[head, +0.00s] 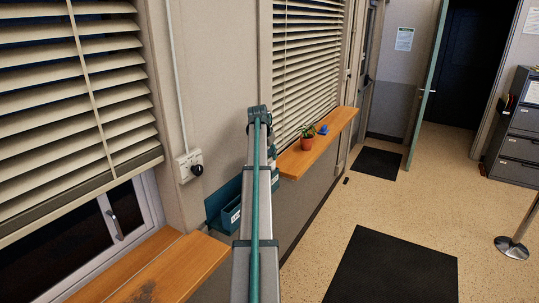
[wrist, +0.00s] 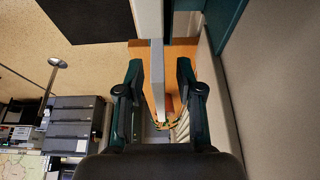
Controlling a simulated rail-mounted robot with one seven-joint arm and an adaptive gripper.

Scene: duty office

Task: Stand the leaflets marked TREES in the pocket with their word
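A teal rack with pockets (head: 222,210) hangs low on the wall, left of my arm in the head view. One pocket front has a white label, too small to read, and my arm hides part of the rack. In the wrist view my gripper (wrist: 160,66) has its fingers apart. A pale, thin upright slab (wrist: 157,66), probably a leaflet stack seen edge-on, stands between them with a gap showing on each side. I see no word on it. A teal part (wrist: 226,18), likely the rack, shows at upper right. The gripper is hidden in the head view.
A wooden sill (head: 185,262) juts out at front left. A farther sill (head: 325,143) bears a potted plant (head: 307,138) and a small blue thing (head: 323,130). A socket box (head: 188,165) is on the wall. The floor to the right is open, with dark mats (head: 395,270).

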